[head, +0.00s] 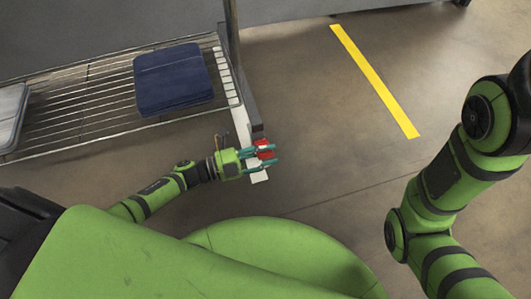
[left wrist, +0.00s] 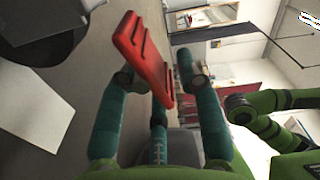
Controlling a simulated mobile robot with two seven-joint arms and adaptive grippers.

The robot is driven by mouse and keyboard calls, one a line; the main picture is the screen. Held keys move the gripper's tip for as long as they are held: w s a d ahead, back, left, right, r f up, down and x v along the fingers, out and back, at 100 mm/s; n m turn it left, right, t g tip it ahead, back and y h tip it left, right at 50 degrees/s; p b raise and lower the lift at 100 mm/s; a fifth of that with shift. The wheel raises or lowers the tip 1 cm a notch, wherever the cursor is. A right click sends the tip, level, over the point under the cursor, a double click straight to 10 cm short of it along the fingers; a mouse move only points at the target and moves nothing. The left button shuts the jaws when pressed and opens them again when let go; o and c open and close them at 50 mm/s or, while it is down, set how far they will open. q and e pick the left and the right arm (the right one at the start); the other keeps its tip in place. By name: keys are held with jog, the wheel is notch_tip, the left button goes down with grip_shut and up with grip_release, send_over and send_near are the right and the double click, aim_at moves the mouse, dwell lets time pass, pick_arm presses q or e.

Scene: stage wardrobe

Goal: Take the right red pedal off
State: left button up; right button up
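The red pedal (head: 264,150) is at the near end of the rack's grey foot bar, beside a dark end piece (head: 257,128). In the left wrist view the red pedal (left wrist: 145,62) looks like a tilted ribbed plate. My left gripper (head: 262,157) reaches it from the left, with its teal fingers on either side. In the left wrist view my left gripper (left wrist: 158,75) is spread wide. The pedal lies close to the left finger, and a gap shows toward the right finger. I cannot tell whether either finger touches it. My right gripper is out of view.
A wire shelf (head: 70,118) holds folded dark blue cloth (head: 174,78) and a grey folded item (head: 10,115). A grey post (head: 232,35) rises at its right end. A white strip (head: 241,125) lies below. The floor right of it is clear, with a yellow line (head: 375,82).

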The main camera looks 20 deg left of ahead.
pick_arm(q)
jog(key=shift+s+a, duration=0.1)
jog(key=v, duration=1.1)
jog(key=shift+s+a, duration=0.25)
jog(key=shift+a, duration=0.05)
jog(key=shift+d+r, duration=0.1)
